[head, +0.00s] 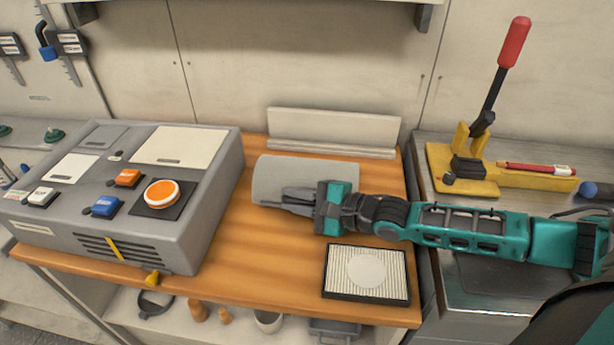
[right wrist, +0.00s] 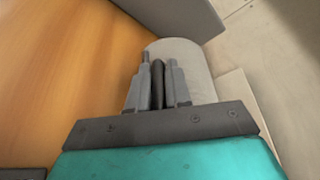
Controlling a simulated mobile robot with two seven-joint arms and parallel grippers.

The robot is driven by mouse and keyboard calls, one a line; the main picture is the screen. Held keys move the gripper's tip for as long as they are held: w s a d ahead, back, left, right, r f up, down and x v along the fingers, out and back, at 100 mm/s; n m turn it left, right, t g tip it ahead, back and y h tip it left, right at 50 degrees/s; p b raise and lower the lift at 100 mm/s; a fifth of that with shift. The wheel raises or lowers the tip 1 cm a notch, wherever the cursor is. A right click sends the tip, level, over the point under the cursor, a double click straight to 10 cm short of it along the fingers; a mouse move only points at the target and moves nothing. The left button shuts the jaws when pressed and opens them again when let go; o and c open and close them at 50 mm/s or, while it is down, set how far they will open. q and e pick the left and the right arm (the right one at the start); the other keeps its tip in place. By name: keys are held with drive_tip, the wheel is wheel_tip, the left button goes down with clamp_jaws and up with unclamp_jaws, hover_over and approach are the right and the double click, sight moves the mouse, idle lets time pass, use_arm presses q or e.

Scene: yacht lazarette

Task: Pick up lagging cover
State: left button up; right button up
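The lagging cover appears to be the light grey rounded half-cylinder (head: 277,178) lying on the wooden bench top. In the right wrist view, its pale curved body (right wrist: 190,58) shows just beyond my fingers. My right gripper (head: 290,200) is at the cover's front side, its arm coming in from the right. In the right wrist view, the two grey fingers (right wrist: 158,82) stand close together on either side of a narrow dark strip, which looks like a handle on the cover. Whether the cover is raised off the bench is not clear. My left gripper is not in view.
A grey control box (head: 120,190) with coloured switches fills the bench's left. A framed pleated panel (head: 338,285) lies at the front right. A pale block (head: 335,128) stands behind the cover. A red-handled lever on a yellow base (head: 440,180) is on the right counter.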

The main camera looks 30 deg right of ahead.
clamp_jaws()
idle(0.8)
drive_tip(key=shift+r, duration=0.15)
